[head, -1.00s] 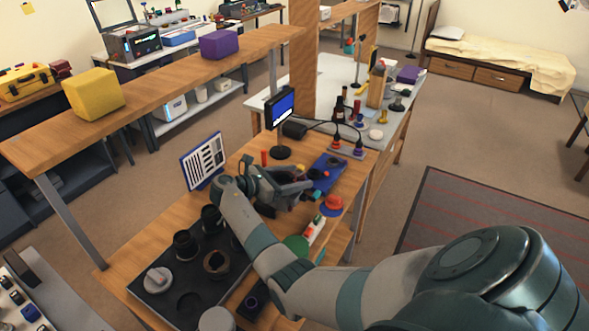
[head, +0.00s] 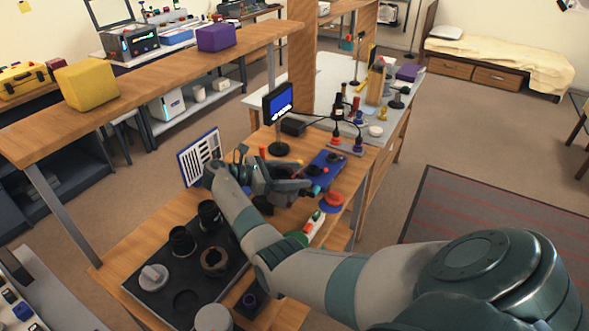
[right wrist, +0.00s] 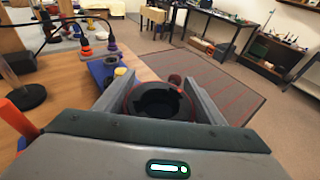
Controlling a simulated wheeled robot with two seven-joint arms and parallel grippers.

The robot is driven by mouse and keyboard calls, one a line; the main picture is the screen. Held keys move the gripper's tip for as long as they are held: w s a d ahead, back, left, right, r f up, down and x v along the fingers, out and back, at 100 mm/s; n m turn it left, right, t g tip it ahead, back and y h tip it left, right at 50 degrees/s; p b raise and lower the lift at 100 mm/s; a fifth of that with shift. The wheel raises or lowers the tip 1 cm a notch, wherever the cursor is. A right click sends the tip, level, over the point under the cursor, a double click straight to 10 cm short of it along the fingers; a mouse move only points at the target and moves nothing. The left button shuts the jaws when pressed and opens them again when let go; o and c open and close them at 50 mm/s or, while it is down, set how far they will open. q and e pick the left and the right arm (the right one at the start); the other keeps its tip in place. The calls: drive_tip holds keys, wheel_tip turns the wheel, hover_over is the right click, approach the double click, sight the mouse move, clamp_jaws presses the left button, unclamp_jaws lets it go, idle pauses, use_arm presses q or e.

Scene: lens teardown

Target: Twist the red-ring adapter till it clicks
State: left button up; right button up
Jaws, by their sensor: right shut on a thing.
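My right gripper (head: 306,186) is over the bench, its arm reaching across from the right. The right wrist view shows the gripper (right wrist: 160,97) with its fingers on both sides of a round black ring with a thin red rim, the red-ring adapter (right wrist: 158,104). It is shut on this ring. The adapter is hard to make out in the head view, where the gripper hides it. I cannot tell whether it is seated on something below. My left gripper is not in view.
A black tray (head: 157,303) with dark lens parts lies at the near left of the bench. A small monitor (head: 278,101) and a striped chart (head: 200,156) stand behind the gripper. A blue block (head: 325,170) and a red round piece (head: 333,200) are close on its right.

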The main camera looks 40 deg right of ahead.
idle(0.4)
drive_tip(key=shift+s+m+g+b, duration=0.1)
drive_tip(key=shift+m+g+b, duration=0.2)
drive_tip(key=shift+g+b, duration=0.15)
drive_tip(key=shift+c, duration=0.5)
drive_tip(key=shift+s+a+m+g+y+b, duration=0.1)
drive_tip(key=shift+s+m+g+y+b, duration=0.05)
drive_tip(key=shift+m+g+y+b, duration=0.15)
drive_tip(key=c, duration=0.4)
drive_tip(key=o, duration=1.8)
drive_tip(key=shift+a, duration=0.1)
